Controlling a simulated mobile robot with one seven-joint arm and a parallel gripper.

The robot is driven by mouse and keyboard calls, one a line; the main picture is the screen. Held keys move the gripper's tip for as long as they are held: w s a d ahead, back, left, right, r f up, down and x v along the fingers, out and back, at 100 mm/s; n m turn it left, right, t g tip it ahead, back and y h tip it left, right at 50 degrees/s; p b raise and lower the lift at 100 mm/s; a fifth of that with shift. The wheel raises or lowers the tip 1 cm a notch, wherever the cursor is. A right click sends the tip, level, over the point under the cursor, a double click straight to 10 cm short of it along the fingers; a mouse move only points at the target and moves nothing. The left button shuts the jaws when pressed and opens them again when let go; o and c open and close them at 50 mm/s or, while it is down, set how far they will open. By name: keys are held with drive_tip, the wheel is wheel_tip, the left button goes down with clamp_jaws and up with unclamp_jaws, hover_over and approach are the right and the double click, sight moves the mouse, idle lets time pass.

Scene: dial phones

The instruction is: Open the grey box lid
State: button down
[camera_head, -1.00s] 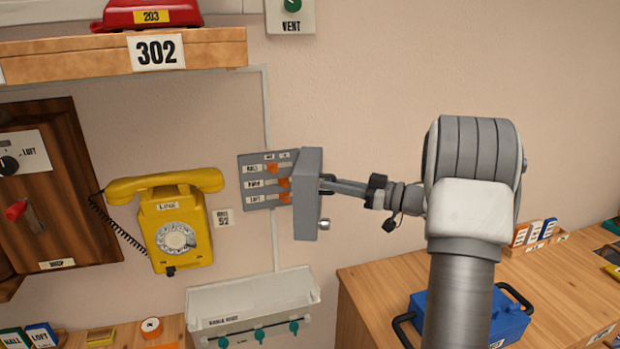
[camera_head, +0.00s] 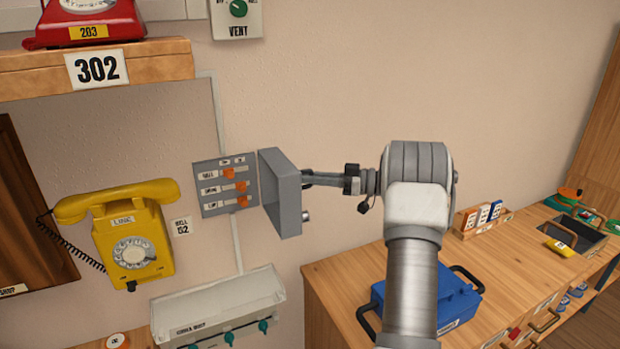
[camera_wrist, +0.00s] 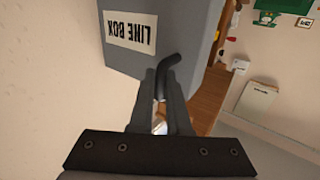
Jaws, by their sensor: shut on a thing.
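The grey box (camera_head: 225,184) is mounted on the wall, and its inside panel shows several orange sliders on labelled rows. Its lid (camera_head: 281,192) stands swung out to the right, away from the panel. My gripper (camera_head: 308,180) is at the right, outer face of the lid. In the wrist view the lid (camera_wrist: 178,25) carries a "LINE BOX" label, and my gripper (camera_wrist: 165,92) is shut on its dark curved handle (camera_wrist: 167,64). The fingertips are partly hidden behind the lid's edge in the head view.
A yellow wall phone (camera_head: 132,245) hangs left of the box. A pale box with teal knobs (camera_head: 218,308) is below. A blue case (camera_head: 440,298) sits on the wooden counter (camera_head: 340,280) at right. The wall right of the lid is clear.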

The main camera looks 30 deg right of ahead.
idle(0.3)
drive_tip(key=c, duration=1.2)
unclamp_jaws()
drive_tip(key=shift+a, duration=0.1)
drive_tip(key=shift+o, duration=0.2)
drive_tip(key=b+v, duration=0.1)
drive_tip(key=v, duration=1.6)
drive_tip(key=shift+b, duration=0.4)
drive_tip(key=shift+s, duration=0.1)
